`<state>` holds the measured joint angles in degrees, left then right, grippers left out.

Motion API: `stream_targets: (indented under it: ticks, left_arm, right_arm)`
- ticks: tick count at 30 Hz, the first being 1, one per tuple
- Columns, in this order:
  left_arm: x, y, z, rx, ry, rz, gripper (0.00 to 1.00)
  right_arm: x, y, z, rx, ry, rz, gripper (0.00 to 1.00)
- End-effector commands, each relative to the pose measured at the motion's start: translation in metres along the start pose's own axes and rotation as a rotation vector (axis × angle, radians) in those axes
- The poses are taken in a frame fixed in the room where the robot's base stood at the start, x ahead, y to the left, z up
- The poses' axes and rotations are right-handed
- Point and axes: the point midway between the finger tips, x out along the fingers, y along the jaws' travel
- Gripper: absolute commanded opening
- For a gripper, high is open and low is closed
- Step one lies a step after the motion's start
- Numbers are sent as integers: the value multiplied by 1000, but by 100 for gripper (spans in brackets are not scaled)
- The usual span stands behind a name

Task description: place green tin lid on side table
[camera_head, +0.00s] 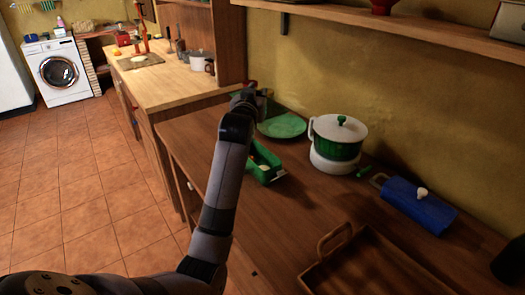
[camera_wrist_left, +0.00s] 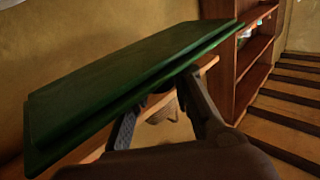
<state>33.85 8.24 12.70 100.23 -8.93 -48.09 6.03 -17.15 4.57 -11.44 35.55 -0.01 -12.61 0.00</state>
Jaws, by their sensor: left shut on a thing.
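The green tin lid (camera_wrist_left: 130,85) is a flat, dark green rectangular piece, tilted, close to the camera in the left wrist view. My left gripper (camera_wrist_left: 162,105) is shut on it from below. In the head view the left gripper (camera_head: 254,98) is above the far end of the brown counter, and my arm hides most of the lid. An open green tin (camera_head: 264,170) with something pale inside stands on the counter, nearer than the gripper and partly behind my forearm. I cannot clearly identify the side table. My right gripper is not in view.
A green plate (camera_head: 284,126), a white-and-green pot (camera_head: 338,137) and a blue lidded box (camera_head: 418,204) stand on the counter (camera_head: 295,210). A wooden tray (camera_head: 370,268) lies in front. A wooden shelf (camera_head: 400,24) hangs above. The tiled floor (camera_head: 90,200) at left is clear.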

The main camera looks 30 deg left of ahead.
Motion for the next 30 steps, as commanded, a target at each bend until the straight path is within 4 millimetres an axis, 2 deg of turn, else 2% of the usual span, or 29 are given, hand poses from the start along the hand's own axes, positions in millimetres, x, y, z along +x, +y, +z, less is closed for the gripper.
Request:
stream_targets:
  ticks: [1, 6, 14, 17, 20, 30]
  left_arm:
    - [3, -3, -7, 0, 1, -6, 0]
    - [7, -8, -16, 1, 0, -15, 0]
    - [7, -8, -15, 1, 0, -14, 0]
    - [7, -7, -9, 1, -3, -14, 0]
    - [8, -7, 9, 1, -7, -13, 0]
    - [12, -7, 99, 1, -7, -13, 0]
  right_arm:
    - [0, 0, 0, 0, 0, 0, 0]
    - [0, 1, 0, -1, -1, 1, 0]
    - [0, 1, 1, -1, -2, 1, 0]
    - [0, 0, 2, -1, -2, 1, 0]
    - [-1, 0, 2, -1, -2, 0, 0]
    - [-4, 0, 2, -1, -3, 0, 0]
